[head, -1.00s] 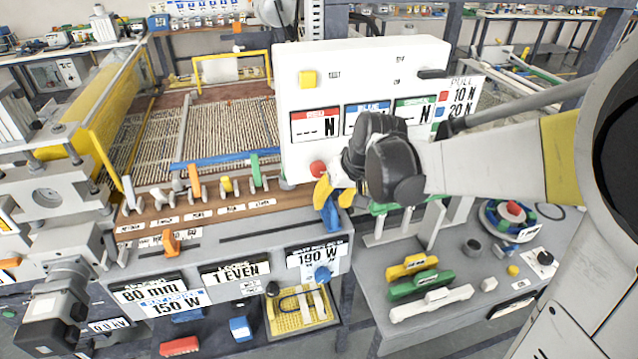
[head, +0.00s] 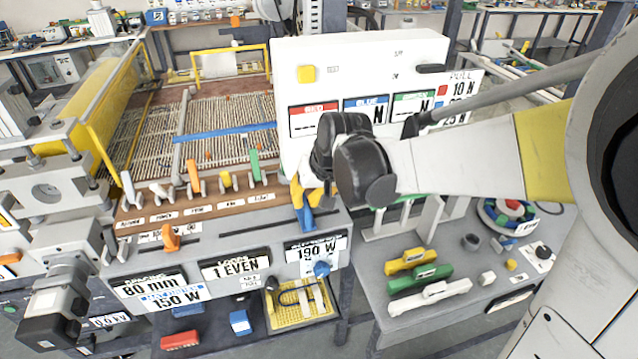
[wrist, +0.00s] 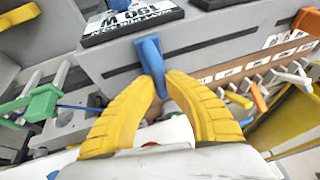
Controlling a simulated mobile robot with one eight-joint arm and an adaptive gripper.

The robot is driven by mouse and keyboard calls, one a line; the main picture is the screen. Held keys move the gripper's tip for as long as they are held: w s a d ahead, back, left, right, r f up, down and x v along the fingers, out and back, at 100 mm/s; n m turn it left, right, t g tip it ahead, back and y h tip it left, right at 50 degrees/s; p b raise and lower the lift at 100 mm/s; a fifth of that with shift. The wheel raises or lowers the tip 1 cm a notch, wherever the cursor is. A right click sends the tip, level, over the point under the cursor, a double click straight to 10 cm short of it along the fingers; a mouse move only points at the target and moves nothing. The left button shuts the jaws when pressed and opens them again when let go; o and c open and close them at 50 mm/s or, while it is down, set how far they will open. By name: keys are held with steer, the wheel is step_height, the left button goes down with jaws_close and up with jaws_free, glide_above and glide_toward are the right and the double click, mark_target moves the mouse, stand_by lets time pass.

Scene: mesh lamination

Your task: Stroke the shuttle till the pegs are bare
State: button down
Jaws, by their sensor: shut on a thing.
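A blue handle (head: 304,212) stands in a long slot on the front of the grey machine, above the 190 W sign. My gripper (head: 302,193) is at the handle. In the wrist view its yellow fingers (wrist: 167,88) are closed around the blue handle (wrist: 149,54). No label shows that any part is the shuttle, and I cannot tell which parts are the pegs. The mesh bed (head: 222,123) of pale strips lies behind the machine front, with a blue bar (head: 228,131) across it. My arm hides part of the machine's right end.
A row of levers, with an orange one (head: 193,178) and a green one (head: 255,167), stands left of my gripper. An orange slider (head: 171,238) sits further left. A white display box (head: 350,60) rises behind my gripper. Yellow, green and white blocks lie on the right table (head: 462,318).

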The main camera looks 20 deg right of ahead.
steer(key=a, duration=1.8)
steer(key=shift+a, duration=0.4)
steer(key=c, duration=1.8)
jaws_free()
steer(key=o, duration=0.4)
steer(key=shift+a, duration=0.3)
steer(key=shift+d+r, duration=0.1)
steer(key=shift+d, duration=0.1)
steer(key=v, duration=1.1)
steer(key=shift+s+r, duration=0.15)
steer(key=shift+r, duration=0.25)
